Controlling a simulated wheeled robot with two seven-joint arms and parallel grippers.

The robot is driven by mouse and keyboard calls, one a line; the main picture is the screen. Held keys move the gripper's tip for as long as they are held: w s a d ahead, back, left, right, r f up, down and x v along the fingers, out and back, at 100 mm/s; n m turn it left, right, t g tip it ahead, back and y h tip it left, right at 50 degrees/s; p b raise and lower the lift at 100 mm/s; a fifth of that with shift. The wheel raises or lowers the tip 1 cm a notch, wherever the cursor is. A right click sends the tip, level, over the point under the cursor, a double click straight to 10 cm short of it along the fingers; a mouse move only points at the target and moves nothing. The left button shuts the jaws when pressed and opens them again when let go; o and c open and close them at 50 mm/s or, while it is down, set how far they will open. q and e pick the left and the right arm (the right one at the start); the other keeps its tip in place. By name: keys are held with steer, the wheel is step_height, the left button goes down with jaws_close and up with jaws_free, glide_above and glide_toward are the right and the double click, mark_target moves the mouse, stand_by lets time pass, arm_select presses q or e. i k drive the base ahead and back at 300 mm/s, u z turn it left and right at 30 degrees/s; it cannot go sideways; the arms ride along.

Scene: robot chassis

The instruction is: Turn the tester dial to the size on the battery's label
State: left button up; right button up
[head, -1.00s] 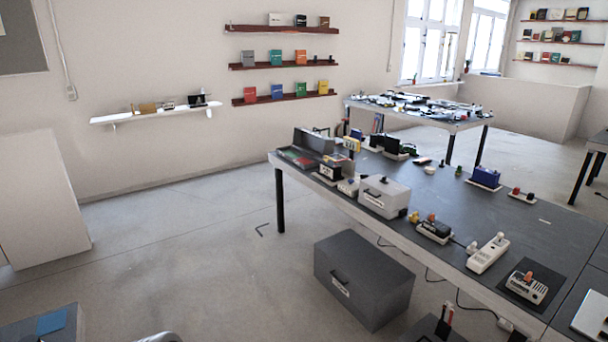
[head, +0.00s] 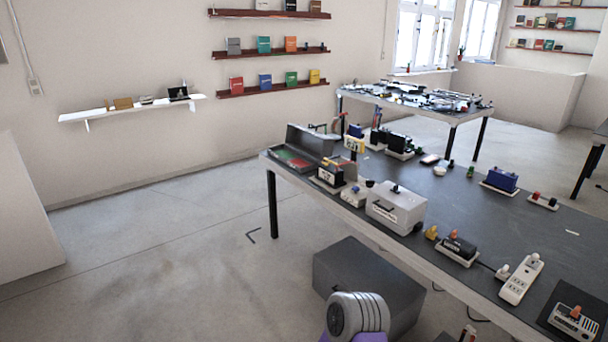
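A small device with an orange knob (head: 575,312) sits on a dark mat at the near right end of the long dark workbench (head: 470,215). A boxy black-and-white device (head: 330,173) stands at the bench's far left end. I cannot tell which of these, if either, is the battery tester, and no dial marks or battery label can be read. A dark block in a light tray (head: 458,247) and a blue block in a tray (head: 500,181) also lie on the bench. Neither gripper shows; only a grey, ribbed part of my arm is at the bottom.
A white case (head: 396,207) and a white power strip (head: 521,279) stand along the bench's near edge. A dark grey box (head: 345,272) is on the floor in front of it. A cluttered table (head: 415,104) is behind.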

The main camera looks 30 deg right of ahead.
mark_target(370, 184)
steer(key=z, duration=0.55)
steer(key=i, duration=2.9)
steer(key=z, duration=0.6)
